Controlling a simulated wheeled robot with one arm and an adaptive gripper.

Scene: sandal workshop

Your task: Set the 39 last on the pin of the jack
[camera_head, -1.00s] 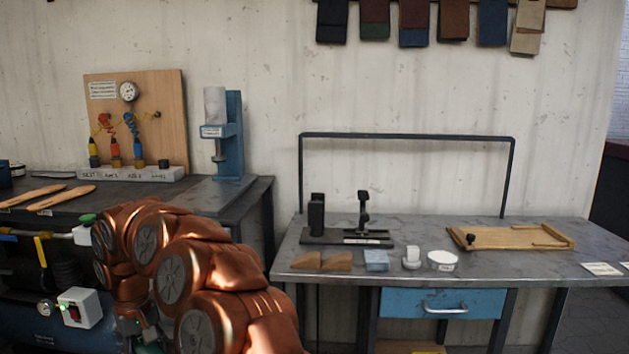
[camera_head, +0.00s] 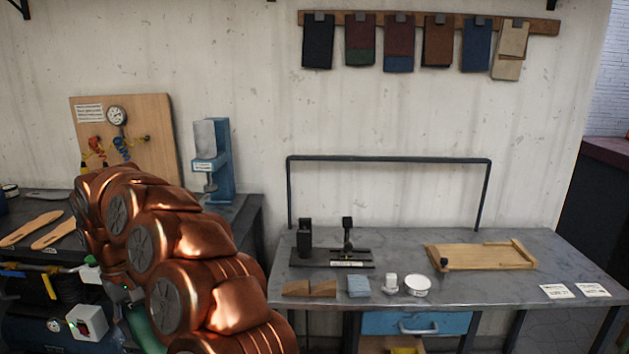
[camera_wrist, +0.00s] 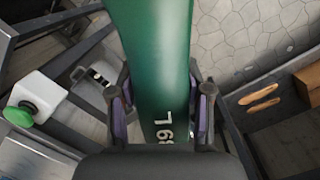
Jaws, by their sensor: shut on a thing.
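My gripper (camera_wrist: 162,105) is shut on the green last (camera_wrist: 155,50), which is marked "39 L" in the wrist view. The last stands lengthwise between the two fingers; its lower end is hidden behind my gripper's body. In the head view, part of the green last (camera_head: 147,330) shows at the lower left beside my copper arm, well left of the right bench. A black fixture (camera_head: 333,263) with two uprights on a labelled base, perhaps the jack, stands on that bench. I cannot make out a pin on it.
The right bench (camera_head: 455,287) also holds wooden wedges (camera_head: 309,288), a blue block (camera_head: 358,287), a white tub (camera_head: 417,285) and a wooden tray (camera_head: 480,256). A dark frame (camera_head: 390,159) rises behind. A blue press (camera_head: 221,165) stands on the left bench.

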